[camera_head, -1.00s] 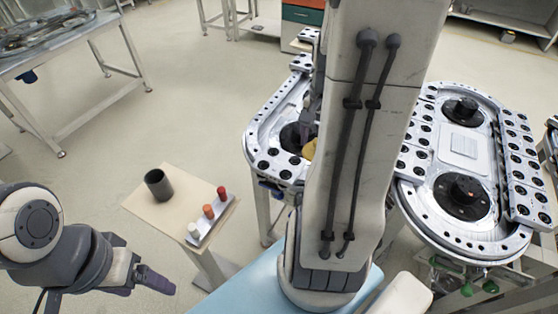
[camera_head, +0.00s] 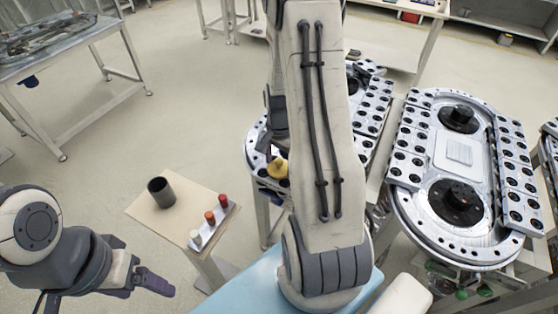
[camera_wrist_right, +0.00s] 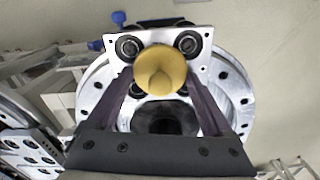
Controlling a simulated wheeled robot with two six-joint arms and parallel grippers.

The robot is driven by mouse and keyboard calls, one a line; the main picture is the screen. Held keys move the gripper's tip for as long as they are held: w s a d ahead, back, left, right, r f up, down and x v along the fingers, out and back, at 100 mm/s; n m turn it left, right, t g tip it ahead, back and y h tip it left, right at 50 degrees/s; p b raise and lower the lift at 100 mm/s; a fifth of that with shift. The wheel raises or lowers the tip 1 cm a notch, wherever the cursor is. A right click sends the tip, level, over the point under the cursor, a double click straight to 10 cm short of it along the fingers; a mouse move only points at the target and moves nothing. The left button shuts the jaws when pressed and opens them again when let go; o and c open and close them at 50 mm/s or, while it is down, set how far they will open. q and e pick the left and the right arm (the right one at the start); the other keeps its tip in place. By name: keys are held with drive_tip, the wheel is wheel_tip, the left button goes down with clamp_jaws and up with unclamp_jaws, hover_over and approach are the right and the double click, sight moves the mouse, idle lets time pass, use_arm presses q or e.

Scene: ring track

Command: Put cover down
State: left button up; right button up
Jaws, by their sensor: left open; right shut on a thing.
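The cover (camera_wrist_right: 161,72) shows as a yellow rounded knob between the fingertips of my right gripper (camera_wrist_right: 160,76) in the right wrist view. In the head view the cover (camera_head: 278,168) is a small yellow shape over the left ring track (camera_head: 256,150), beside my right arm. My right gripper is shut on it. Behind the cover is a pale plate (camera_wrist_right: 200,68) with black rollers; I cannot tell whether the cover touches it. My right arm hides much of the left track. My left gripper (camera_head: 155,284) is at lower left, open and empty, away from the cover.
A small wooden stand (camera_head: 150,206) carries a dark cup (camera_head: 161,192) and a tray with red, orange and white pegs. Another oval track (camera_head: 412,225) stands at right, with black hubs and plates. A metal table (camera_head: 85,55) is at far left. Open floor lies between.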

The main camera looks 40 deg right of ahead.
drive_tip(key=shift+f, duration=0.1)
drive_tip(key=shift+f, duration=0.15)
drive_tip(key=o, duration=1.1)
drive_tip(key=shift+r, duration=0.2)
